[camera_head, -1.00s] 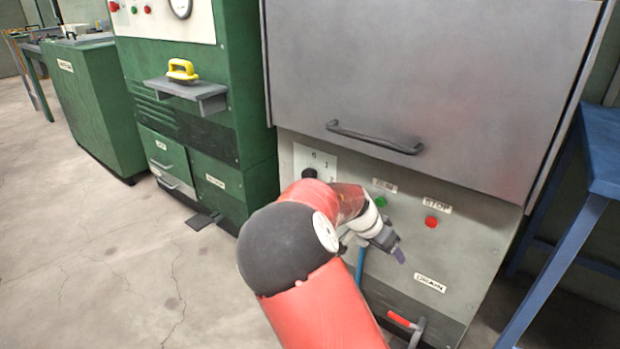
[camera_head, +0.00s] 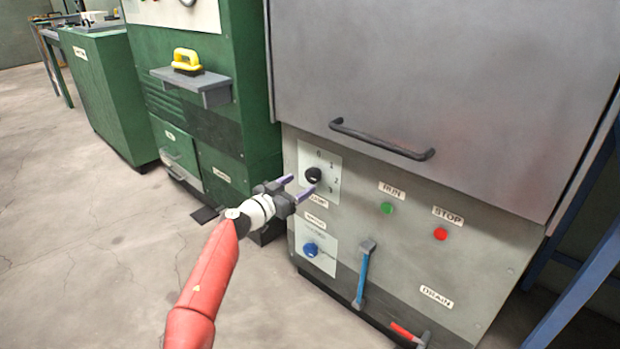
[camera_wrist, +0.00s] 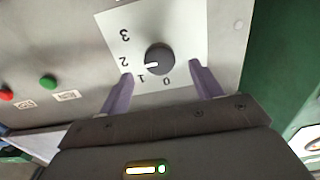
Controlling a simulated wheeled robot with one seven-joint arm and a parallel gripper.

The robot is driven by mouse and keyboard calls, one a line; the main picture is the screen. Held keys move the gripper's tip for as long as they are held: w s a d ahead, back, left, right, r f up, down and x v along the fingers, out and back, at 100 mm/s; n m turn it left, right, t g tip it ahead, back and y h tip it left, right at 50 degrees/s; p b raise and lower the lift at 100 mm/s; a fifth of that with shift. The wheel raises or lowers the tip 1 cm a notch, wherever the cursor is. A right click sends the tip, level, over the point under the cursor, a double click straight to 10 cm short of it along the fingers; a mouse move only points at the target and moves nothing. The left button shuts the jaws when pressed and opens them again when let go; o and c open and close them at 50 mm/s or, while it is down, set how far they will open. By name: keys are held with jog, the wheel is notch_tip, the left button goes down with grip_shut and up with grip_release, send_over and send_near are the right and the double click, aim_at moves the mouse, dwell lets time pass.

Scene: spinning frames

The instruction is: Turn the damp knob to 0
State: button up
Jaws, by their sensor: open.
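The damp knob (camera_head: 313,175) is a round black knob on a white plate marked 0 to 3, on the grey machine's front. In the wrist view the knob (camera_wrist: 160,59) shows a white pointer mark aimed roughly between 1 and 2. My gripper (camera_head: 298,187) is close to the panel, just left of and below the knob in the head view. In the wrist view my gripper (camera_wrist: 161,75) is open. Its two purple fingers are spread wide, one on each side of the knob's lower edge, with nothing between them and no clear contact.
Below the damp knob is a blue knob (camera_head: 311,250) on another white plate. A blue-handled lever (camera_head: 363,274) and green (camera_head: 388,209) and red (camera_head: 440,234) buttons sit to the right. A door handle (camera_head: 382,140) juts out above. A green cabinet (camera_head: 235,180) stands left.

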aim_at(310, 178)
jog(key=x, duration=0.5)
jog(key=shift+s, duration=0.1)
jog(key=shift+c, duration=0.3)
jog(key=c, duration=0.9)
